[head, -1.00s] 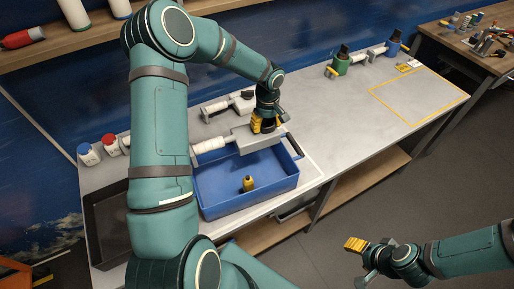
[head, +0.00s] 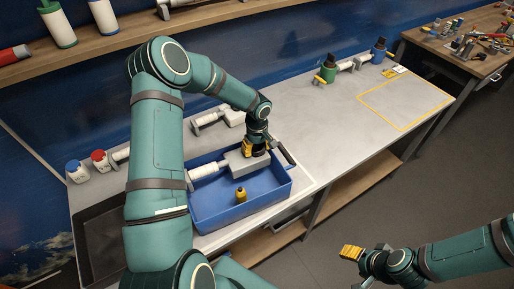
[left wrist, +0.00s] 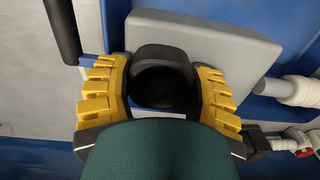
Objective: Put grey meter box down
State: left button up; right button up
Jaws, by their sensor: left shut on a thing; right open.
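The grey meter box (head: 236,162), a flat grey block with a white cylinder at its left end, is over the rear part of the blue tray (head: 240,212). My left gripper (head: 251,148) comes down from above and is shut on it. In the left wrist view, the yellow fingers (left wrist: 157,95) flank a round black knob on the grey box (left wrist: 225,45). Whether the box touches the tray floor cannot be told. My right gripper (head: 352,252) is open and empty, off the bench at lower right.
White bottles with blue and red caps (head: 77,171) stand at left. Green (head: 326,69) and blue (head: 378,50) items stand at the back right. The yellow-outlined area (head: 405,103) is clear.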

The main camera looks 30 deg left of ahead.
pick_arm(q)
jog(key=shift+f+b, duration=0.5)
jog(key=shift+b, duration=0.05)
jog(key=o, duration=1.3)
jog(key=shift+r, duration=0.1)
jog(key=shift+r+p, duration=0.35)
jog(key=shift+p, duration=0.2)
jog(key=shift+r+p, duration=0.4)
jog(key=shift+p, duration=0.1)
notch_tip(320, 180, up, 12)
jog(key=shift+f+b, duration=0.2)
jog(key=shift+b, duration=0.1)
